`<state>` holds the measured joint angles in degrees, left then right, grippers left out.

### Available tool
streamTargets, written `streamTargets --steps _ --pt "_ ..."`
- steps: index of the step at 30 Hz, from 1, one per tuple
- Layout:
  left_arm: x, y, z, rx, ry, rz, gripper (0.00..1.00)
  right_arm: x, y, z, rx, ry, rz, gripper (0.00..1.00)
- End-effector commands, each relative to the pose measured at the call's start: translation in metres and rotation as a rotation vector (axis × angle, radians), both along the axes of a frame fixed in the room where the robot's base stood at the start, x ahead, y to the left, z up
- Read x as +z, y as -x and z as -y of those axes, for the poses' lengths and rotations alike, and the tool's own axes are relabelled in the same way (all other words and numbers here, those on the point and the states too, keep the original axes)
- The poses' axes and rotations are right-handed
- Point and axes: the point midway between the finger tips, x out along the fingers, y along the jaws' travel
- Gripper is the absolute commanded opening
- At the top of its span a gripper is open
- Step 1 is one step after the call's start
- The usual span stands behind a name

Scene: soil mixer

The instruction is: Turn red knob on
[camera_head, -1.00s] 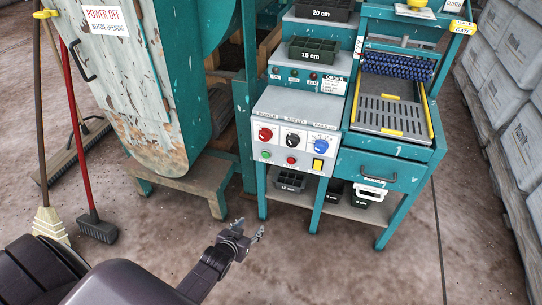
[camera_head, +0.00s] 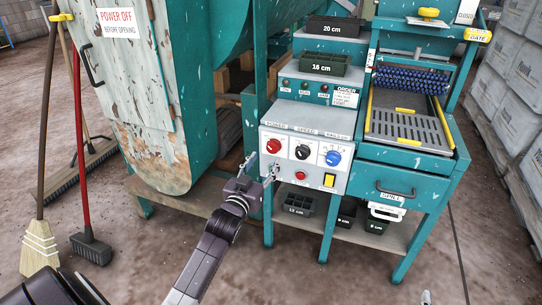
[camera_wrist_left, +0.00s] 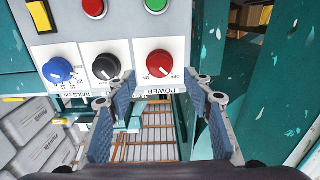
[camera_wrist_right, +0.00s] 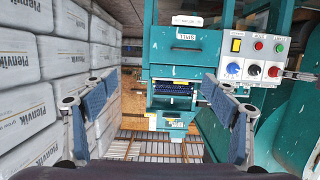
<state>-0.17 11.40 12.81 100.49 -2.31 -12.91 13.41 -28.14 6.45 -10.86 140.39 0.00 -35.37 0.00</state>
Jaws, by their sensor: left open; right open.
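The red knob (camera_head: 273,146) is at the left end of a row of three knobs on the white control panel (camera_head: 312,178), under the word POWER. My left gripper (camera_head: 262,168) is open and empty at the panel's left edge, just below and left of the knob. In the left wrist view, which shows the panel upside down, the red knob (camera_wrist_left: 159,63) lies just past my left fingertips (camera_wrist_left: 161,88), roughly centred between them; touch cannot be told. My right gripper (camera_wrist_right: 157,102) is open and empty, well away from the panel.
A black knob (camera_head: 303,152) and a blue knob (camera_head: 333,158) sit beside the red one. Below are a red button (camera_head: 300,175) and a yellow switch (camera_head: 329,180). The teal mixer (camera_head: 165,150) stands to the left. Stacked bags (camera_wrist_right: 45,90) are on the right side of the room.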

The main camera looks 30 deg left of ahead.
Motion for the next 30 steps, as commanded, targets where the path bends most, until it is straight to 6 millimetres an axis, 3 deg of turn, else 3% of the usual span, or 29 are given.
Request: streamTargets --steps 9,15,28,30 --pt "-0.001 -0.037 -0.008 -0.001 0.000 0.001 0.47 0.055 -0.011 -0.011 0.017 -0.065 0.254 0.79" --pt "-0.002 -0.050 -0.012 0.000 0.000 -0.001 0.47 0.080 -0.010 -0.014 0.023 -0.092 0.360 0.79" --pt "-0.001 -0.055 -0.013 -0.001 0.000 -0.002 0.47 0.090 -0.009 -0.014 0.025 -0.103 0.400 0.79" --pt "-0.001 -0.055 -0.013 -0.001 0.000 -0.002 0.40 0.089 -0.009 -0.014 0.025 -0.103 0.400 0.79"
